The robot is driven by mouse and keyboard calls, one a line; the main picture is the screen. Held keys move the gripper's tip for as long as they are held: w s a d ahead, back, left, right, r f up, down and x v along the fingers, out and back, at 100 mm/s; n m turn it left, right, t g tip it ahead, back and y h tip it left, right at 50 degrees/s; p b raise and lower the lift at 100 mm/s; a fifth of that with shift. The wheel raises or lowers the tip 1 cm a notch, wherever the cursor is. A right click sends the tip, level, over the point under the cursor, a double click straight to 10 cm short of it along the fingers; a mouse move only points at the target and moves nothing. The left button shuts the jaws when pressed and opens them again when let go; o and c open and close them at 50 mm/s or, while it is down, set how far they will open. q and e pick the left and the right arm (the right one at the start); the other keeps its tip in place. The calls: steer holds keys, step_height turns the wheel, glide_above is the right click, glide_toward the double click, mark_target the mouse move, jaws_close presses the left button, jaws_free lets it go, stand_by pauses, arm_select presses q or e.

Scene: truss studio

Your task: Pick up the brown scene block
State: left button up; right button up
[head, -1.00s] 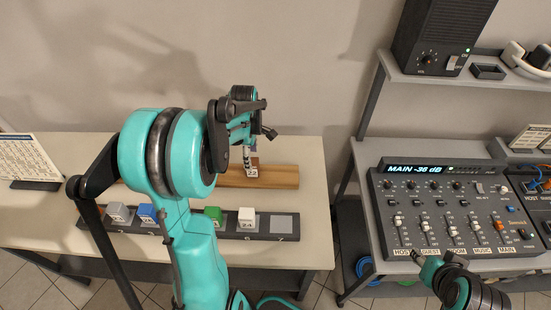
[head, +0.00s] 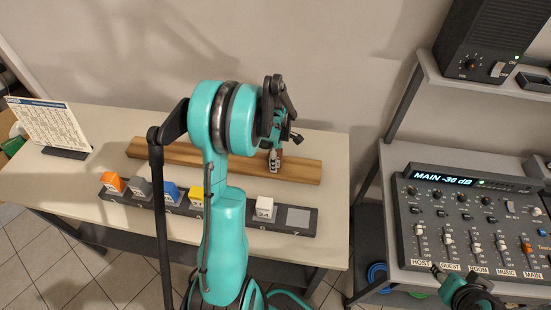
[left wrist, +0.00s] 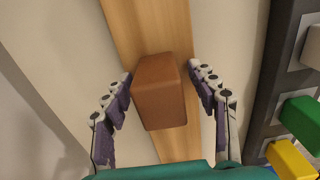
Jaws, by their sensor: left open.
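The brown scene block (left wrist: 160,85) sits on a wooden plank (head: 220,160) in the left wrist view, where it is slightly tilted in the picture. My left gripper (left wrist: 160,75) is open, with one finger on each side of the block and a gap visible at each side. In the head view, my left gripper (head: 275,160) points down over the plank, and the block is mostly hidden there by the fingers and arm. My right gripper (head: 437,271) is at the lower right, over the mixer's front edge; its jaws are too small to read.
A dark rack (head: 225,211) in front of the plank holds orange (head: 113,182), grey (head: 140,187), blue (head: 170,190), yellow (head: 197,196) and white (head: 264,207) blocks, with an empty square at its right end. A printed card (head: 54,124) stands left. A mixer (head: 475,225) stands right.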

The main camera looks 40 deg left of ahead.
arm_select(q)
steer(key=c, duration=1.3)
steer(key=shift+r, duration=0.1)
